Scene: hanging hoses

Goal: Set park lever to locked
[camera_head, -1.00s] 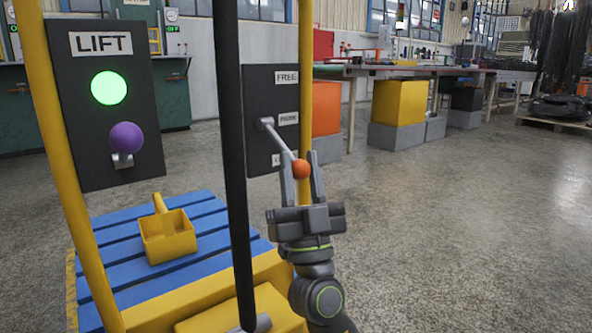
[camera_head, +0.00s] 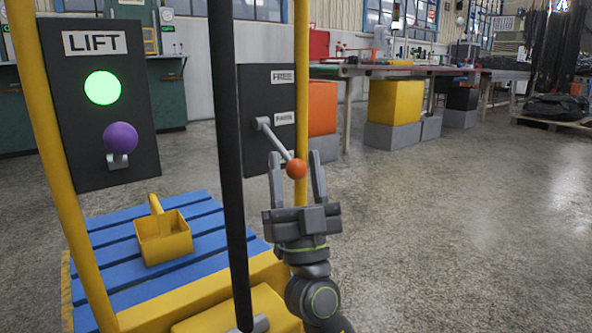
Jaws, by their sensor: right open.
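The park lever is a grey rod (camera_head: 276,142) with an orange ball knob (camera_head: 296,169), mounted on a dark panel (camera_head: 258,98). The panel has a FREE label (camera_head: 283,76) at the top and another label (camera_head: 284,118) below it, too blurred to read surely. The lever slants down to the right. My right gripper (camera_head: 297,172) points up with open fingers, one on each side of the orange knob. I cannot tell whether either finger touches it. The panel's lower part is partly hidden by my gripper. My left gripper is out of view.
A black upright pole (camera_head: 228,160) stands just left of the lever panel. A yellow frame post (camera_head: 301,70) rises behind the knob. A LIFT panel (camera_head: 100,105) with a green light and purple knob is at left. A blue slatted platform (camera_head: 120,275) holds a yellow scoop-like box (camera_head: 163,238).

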